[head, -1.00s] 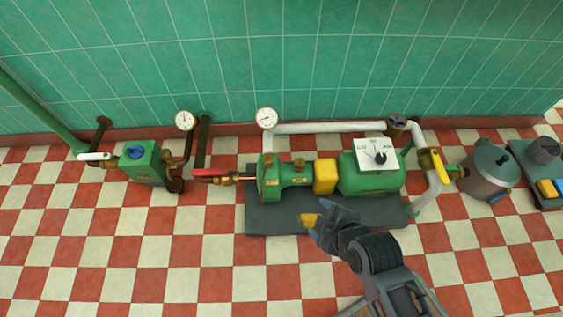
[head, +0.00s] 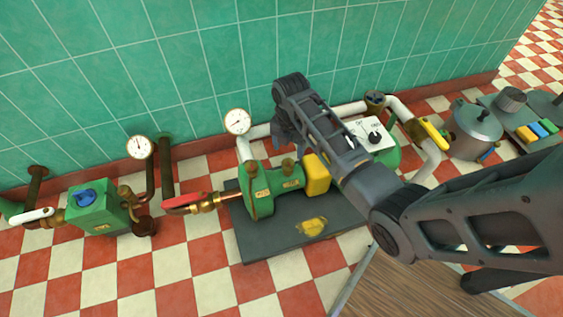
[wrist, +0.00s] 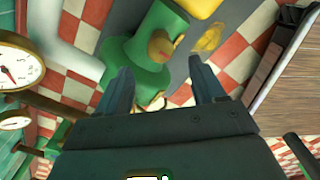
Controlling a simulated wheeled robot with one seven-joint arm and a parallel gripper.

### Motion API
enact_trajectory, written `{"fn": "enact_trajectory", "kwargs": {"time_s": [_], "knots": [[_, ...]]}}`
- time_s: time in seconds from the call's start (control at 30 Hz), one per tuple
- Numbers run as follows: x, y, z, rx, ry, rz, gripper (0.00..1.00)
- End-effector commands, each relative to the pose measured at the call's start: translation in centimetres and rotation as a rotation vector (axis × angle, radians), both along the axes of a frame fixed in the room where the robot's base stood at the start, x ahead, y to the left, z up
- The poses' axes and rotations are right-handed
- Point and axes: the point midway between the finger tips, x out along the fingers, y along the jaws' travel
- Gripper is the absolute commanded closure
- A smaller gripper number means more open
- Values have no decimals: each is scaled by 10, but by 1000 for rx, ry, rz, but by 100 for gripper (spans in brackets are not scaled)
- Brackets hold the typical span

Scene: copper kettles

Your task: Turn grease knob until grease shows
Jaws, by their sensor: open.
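The green pump (head: 268,192) sits on a dark base plate (head: 243,240) in the head view. Two small brass fittings stand on its top, a left one (head: 252,168) and a right one (head: 288,166). I cannot tell for certain which is the grease knob. A yellow patch (head: 312,227) lies on the plate; whether it is grease is unclear. My gripper (wrist: 162,84) is open and empty. In the wrist view, the green pump (wrist: 158,22) with a brass fitting (wrist: 158,46) shows beyond and between the fingers. In the head view, my arm hides part of the pump set.
A yellow coupling guard (head: 317,175) and a white control panel (head: 372,134) stand right of the pump. A dial gauge (head: 237,121) rises behind it. A red-handled valve (head: 184,200) lies left, a yellow-handled valve (head: 434,134) right. Checkered floor in front is clear.

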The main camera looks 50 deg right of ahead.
Motion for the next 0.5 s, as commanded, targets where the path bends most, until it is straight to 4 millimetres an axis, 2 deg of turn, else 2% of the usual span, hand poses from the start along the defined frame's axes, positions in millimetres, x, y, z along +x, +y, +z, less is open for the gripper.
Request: {"fn": "enact_trajectory", "kwargs": {"time_s": [0.03, 0.3, 0.5], "knots": [[-1, 1, -10, 1, 1, 0, 31], [-1, 0, -52, 0, -1, -3, 31], [0, 1, -68, -1, -2, -2, 31]]}}
